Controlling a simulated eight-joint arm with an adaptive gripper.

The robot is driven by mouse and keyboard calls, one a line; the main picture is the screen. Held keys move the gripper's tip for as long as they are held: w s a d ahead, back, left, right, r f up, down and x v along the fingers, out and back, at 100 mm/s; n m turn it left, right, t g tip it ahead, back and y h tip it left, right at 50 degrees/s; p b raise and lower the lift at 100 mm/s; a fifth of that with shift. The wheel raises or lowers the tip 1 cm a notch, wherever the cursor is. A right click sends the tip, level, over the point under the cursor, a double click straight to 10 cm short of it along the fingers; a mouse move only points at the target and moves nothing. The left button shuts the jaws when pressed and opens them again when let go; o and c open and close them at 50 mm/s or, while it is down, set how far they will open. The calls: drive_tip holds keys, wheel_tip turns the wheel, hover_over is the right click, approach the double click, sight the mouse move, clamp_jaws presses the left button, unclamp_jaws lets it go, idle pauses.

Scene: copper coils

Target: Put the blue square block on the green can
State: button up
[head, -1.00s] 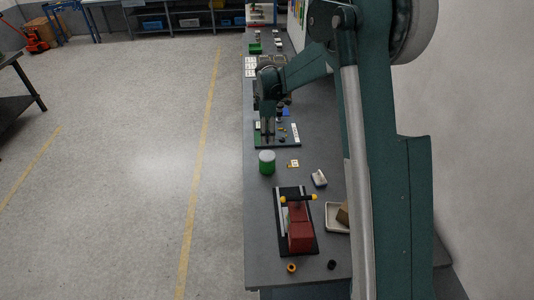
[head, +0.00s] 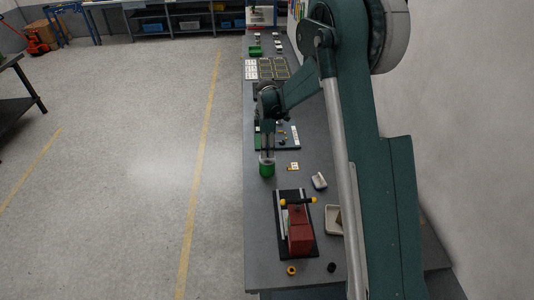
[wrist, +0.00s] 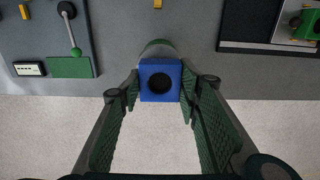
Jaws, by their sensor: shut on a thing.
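The blue square block (wrist: 147,91) has a dark round hole in its middle. In the wrist view it sits between the two green fingers of my gripper (wrist: 159,95), which is shut on it. The green can (wrist: 158,46) shows just beyond the block, mostly hidden by it. In the head view the green can (head: 267,170) stands on the bench near its left edge. My gripper (head: 267,155) is right over the can's top there and covers part of it. I cannot tell whether block and can touch.
A black board with a red block (head: 300,238) stands nearer on the bench. A small yellow-and-white card (head: 293,166) and a white item (head: 320,181) lie right of the can. A panel (head: 290,137) lies behind. The bench's left edge is close.

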drive_tip(key=shift+f, duration=1.4)
drive_tip(key=shift+f, duration=0.2)
drive_tip(key=o, duration=1)
drive_tip(key=shift+r, duration=0.2)
wheel_tip(320, 180, up, 12)
